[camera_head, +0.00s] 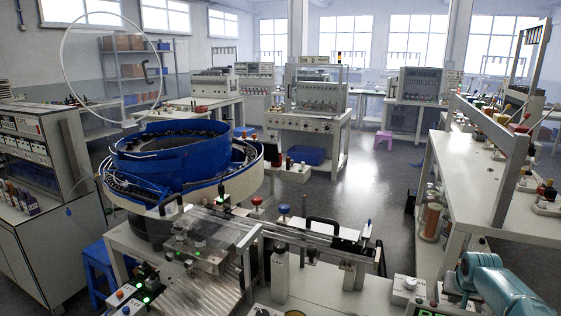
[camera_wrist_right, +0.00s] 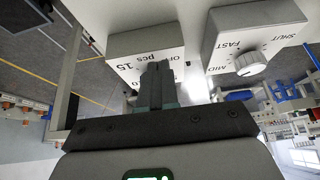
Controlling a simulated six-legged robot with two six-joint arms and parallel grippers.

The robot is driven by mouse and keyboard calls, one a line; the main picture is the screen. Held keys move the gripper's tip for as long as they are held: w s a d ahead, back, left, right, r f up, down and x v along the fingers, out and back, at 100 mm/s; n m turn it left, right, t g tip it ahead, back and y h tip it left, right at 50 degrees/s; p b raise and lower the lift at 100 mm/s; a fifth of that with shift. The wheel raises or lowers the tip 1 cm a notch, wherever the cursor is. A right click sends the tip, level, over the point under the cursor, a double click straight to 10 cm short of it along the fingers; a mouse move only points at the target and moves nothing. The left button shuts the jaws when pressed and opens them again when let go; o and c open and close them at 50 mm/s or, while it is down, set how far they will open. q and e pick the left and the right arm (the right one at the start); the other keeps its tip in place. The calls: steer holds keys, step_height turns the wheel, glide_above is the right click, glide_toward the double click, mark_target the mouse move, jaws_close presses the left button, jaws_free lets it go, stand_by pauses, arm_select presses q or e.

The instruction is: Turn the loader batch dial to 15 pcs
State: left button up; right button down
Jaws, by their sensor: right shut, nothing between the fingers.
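In the right wrist view, a pale box face (camera_wrist_right: 146,45) carries the printed marks "OFF", "15 pcs" and part of a "10". My right gripper (camera_wrist_right: 157,70) is shut, with its dark fingers in front of this face. The fingers cover the spot where a batch dial would sit, so the dial and its pointer are hidden. I cannot tell whether the fingertips touch it. In the head view my teal right arm (camera_head: 497,287) comes in at the bottom right. My left gripper is not in view.
Beside the marked box, another pale box holds a white knob (camera_wrist_right: 250,63) with "SHUT", "FAST" and "MID" marks. In the head view, a blue bowl feeder (camera_head: 175,160) stands at left. A white workbench (camera_head: 480,170) stands at right, with open floor between.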

step_height(320, 180, up, 6)
steer(key=p, duration=0.4)
steer(key=shift+p, duration=0.4)
